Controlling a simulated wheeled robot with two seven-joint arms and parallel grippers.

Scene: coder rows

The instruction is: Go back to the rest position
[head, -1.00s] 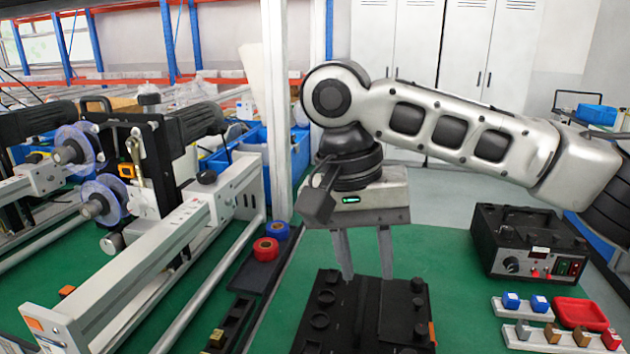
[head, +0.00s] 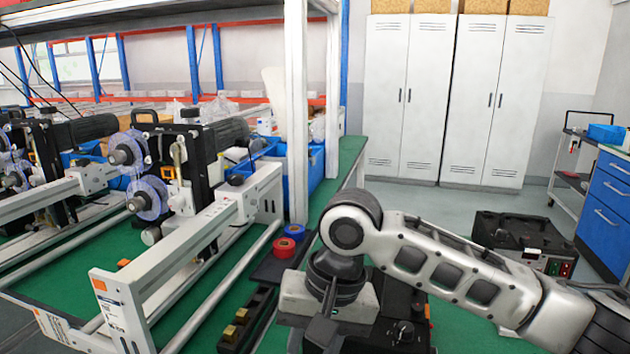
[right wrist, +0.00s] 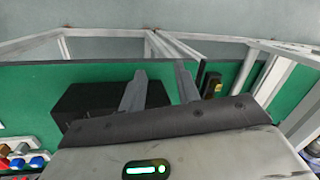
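My right arm comes in from the right in the head view. My left gripper is not in view.
A machine with rollers and light rails (head: 165,245) fills the left. A red tape roll (head: 284,248) and a blue one (head: 294,232) lie beside my wrist. A black power unit (head: 520,238) stands at the right, partly behind my arm. White cabinets (head: 430,110) stand at the back.

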